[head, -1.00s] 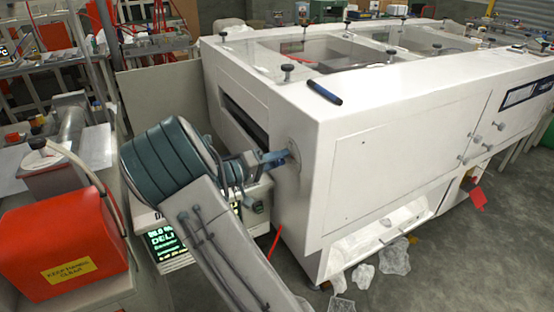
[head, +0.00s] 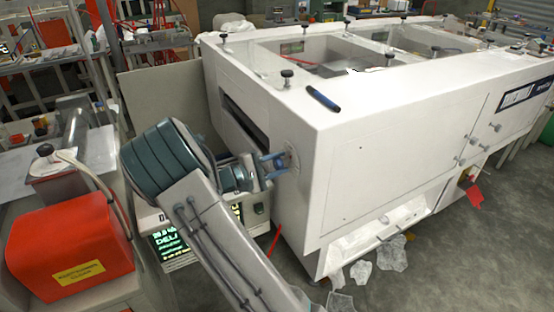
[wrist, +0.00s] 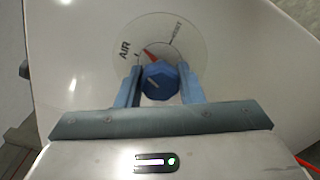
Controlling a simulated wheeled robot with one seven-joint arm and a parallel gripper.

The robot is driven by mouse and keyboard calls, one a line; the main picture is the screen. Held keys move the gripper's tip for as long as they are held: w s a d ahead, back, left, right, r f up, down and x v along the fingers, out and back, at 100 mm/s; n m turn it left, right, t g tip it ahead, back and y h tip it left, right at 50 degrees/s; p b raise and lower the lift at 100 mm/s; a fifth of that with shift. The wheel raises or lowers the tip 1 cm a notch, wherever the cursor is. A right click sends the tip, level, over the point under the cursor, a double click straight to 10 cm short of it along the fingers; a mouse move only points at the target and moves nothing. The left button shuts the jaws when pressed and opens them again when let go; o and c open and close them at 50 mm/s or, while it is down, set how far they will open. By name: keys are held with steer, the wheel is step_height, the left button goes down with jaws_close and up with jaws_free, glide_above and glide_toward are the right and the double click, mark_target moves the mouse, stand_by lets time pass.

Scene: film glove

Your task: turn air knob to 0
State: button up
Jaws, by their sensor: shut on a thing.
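The air knob (wrist: 159,80) is blue and faceted, with a pale line on its face. It sits on a round pale dial plate (wrist: 188,38) marked "AIR" at upper left, with other small lettering at upper right. A red mark shows just above the knob, slanting to upper left. My gripper (wrist: 161,85) has its two blue fingers on either side of the knob, shut on it. In the head view my gripper (head: 280,161) reaches the end face of the white machine (head: 360,185); the knob is hidden there by the fingers. I cannot read a 0 mark.
A dark slot (head: 245,125) opens in the machine's end, left of the dial. A blue-black marker (head: 324,99) lies on its top. A red box (head: 70,250) stands at lower left. Crumpled clear film (head: 392,253) lies on the floor.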

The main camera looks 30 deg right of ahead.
steer(key=shift+n+p, duration=1.25)
steer(key=shift+n, duration=1.05)
steer(key=shift+f, duration=0.1)
steer(key=o, duration=1)
steer(key=shift+c, duration=0.2)
steer(key=a+b, duration=0.2)
steer(key=a, duration=1.2)
steer(key=shift+s, duration=0.25)
